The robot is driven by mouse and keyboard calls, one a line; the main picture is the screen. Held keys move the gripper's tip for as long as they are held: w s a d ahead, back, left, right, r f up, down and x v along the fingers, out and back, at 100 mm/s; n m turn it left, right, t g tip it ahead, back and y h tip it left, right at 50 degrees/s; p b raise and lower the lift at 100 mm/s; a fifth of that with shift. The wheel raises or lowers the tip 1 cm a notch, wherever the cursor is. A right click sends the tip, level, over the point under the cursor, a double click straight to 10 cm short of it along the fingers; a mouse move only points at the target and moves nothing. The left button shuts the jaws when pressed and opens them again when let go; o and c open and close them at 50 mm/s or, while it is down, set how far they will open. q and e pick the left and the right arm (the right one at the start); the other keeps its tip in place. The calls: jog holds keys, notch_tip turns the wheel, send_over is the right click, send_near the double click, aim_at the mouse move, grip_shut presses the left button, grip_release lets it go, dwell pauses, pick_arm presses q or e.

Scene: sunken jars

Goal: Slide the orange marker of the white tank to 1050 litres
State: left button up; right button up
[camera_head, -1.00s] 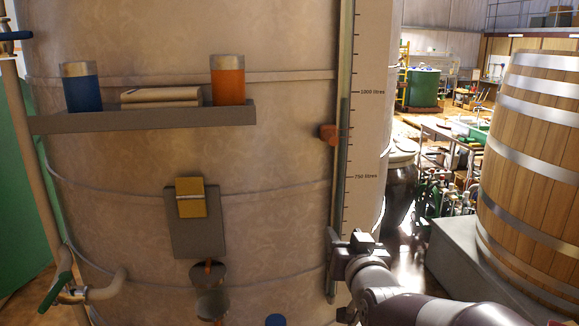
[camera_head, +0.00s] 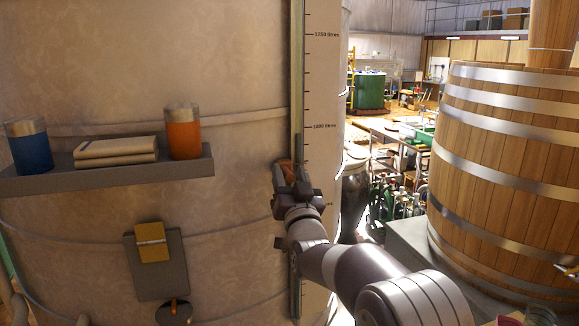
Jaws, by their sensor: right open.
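The white tank (camera_head: 220,60) fills the left and middle of the head view. A white scale strip (camera_head: 322,90) with a dark upright rail (camera_head: 297,100) runs down its right side. The orange marker (camera_head: 287,164) is on the rail, below the 1000 mark. My right gripper (camera_head: 289,180) is open at the marker and hides its lower part. I cannot tell if the marker is between the fingers. My left gripper is out of view.
A grey plate (camera_head: 160,275) hangs below. A large wooden barrel (camera_head: 500,160) stands at the right.

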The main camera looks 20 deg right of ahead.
aim_at(288, 171)
jog(key=shift+w+a, duration=0.25)
jog(key=shift+w, duration=0.05)
jog(key=shift+c, duration=1.3)
jog(key=shift+d, duration=0.1)
grip_shut()
notch_tip(288, 171, up, 13)
jog(key=p, duration=0.2)
jog(key=shift+o, duration=1.3)
grip_release()
jog(key=shift+s, duration=0.15)
